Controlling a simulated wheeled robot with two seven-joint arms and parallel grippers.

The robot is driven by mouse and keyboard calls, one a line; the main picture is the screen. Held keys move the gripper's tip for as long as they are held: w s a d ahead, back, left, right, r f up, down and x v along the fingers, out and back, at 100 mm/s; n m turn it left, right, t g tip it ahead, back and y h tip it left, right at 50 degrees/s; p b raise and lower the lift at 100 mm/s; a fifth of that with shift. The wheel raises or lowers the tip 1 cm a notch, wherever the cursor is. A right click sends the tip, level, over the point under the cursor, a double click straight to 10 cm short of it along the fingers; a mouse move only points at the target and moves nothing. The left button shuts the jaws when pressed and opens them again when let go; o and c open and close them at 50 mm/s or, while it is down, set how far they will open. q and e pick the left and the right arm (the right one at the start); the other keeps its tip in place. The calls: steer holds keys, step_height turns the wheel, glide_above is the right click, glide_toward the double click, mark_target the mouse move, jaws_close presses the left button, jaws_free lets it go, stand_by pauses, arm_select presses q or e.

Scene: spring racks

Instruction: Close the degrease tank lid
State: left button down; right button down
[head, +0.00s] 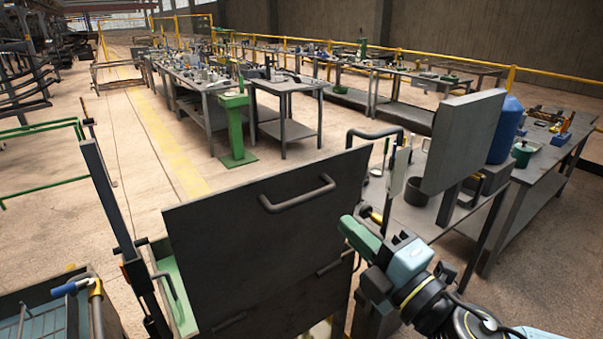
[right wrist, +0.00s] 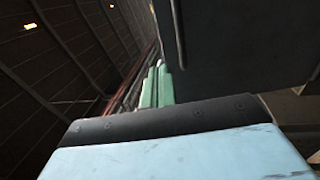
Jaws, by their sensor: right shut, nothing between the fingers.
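The degrease tank lid (head: 240,260) is a large dark grey panel standing raised, near upright, in the middle of the head view. It has a bar handle (head: 298,195) near its top edge. Part of the green tank (head: 178,300) shows at its left; the lid hides most of the rest. My right gripper (head: 350,228), with green fingers, is shut and empty beside the lid's right edge. I cannot tell if it touches the lid. In the right wrist view, the fingers (right wrist: 158,80) are together, and a dark panel (right wrist: 230,45) fills the upper right. My left gripper is not in view.
A second upright grey panel (head: 465,140) stands right of the lid by a bench. A blue container (head: 507,130) stands behind it. A basin with a blue-handled fitting (head: 70,287) is at lower left. Tables (head: 290,86) stand farther back; the floor at left is mostly free.

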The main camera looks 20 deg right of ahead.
steer(key=shift+w+b, duration=1.15)
steer(key=shift+b, duration=0.75)
steer(key=p, duration=0.2)
glide_toward(292, 170)
steer(key=x, duration=0.5)
steer(key=shift+p+x, duration=0.35)
steer(key=shift+x, duration=0.6)
